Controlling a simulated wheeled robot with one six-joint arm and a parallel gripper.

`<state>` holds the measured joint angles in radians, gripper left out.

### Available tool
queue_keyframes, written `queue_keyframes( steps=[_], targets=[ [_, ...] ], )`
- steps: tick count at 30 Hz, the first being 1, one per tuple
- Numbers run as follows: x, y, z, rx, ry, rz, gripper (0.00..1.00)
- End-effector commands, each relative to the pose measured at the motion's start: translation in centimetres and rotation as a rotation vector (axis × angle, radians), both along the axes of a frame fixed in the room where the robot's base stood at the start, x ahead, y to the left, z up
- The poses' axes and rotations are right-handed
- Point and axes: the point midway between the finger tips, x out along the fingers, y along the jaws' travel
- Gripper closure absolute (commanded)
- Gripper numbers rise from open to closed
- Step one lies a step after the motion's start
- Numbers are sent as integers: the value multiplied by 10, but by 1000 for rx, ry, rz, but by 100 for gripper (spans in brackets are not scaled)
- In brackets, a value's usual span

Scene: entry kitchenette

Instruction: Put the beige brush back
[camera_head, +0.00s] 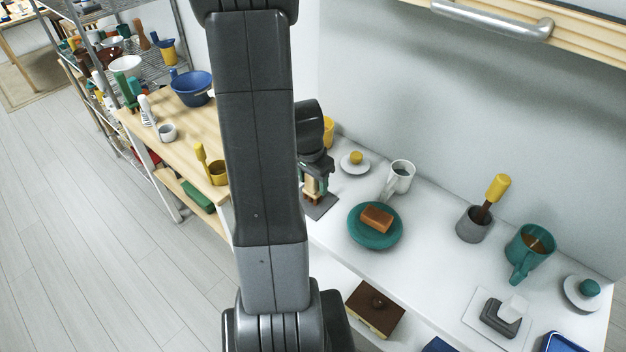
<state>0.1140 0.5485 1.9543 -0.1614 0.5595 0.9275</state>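My gripper (316,178) points down at the left end of the white counter, partly hidden behind my own arm. A small beige piece, which looks like the beige brush (311,186), shows between or just beside the fingers, with a brown lower end. It is just above or on a dark grey square plate (322,207); I cannot tell whether they touch. The view is too small and covered to show whether the fingers are closed on it.
Right of the gripper are a teal plate (365,234) with a brown block, a white mug (400,176), and a small white dish (355,168). Further right are a grey cup (470,226) with a yellow-handled brush and a teal mug (527,250). A cabinet handle (495,20) juts out above.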

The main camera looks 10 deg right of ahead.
Motion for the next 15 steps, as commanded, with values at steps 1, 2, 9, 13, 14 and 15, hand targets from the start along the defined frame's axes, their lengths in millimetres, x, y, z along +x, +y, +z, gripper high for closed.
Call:
queue_keyframes(
  steps=[1,2,9,13,14,15],
  targets=[
    [0,0,0,0,0,0,48],
    [0,0,0,0,0,0,48],
    [0,0,1,0,1,0,48],
    [-1,0,3,0,3,0,48],
    [-1,0,3,0,3,0,48],
    [0,1,9,-1,-4,0,48]
  ],
)
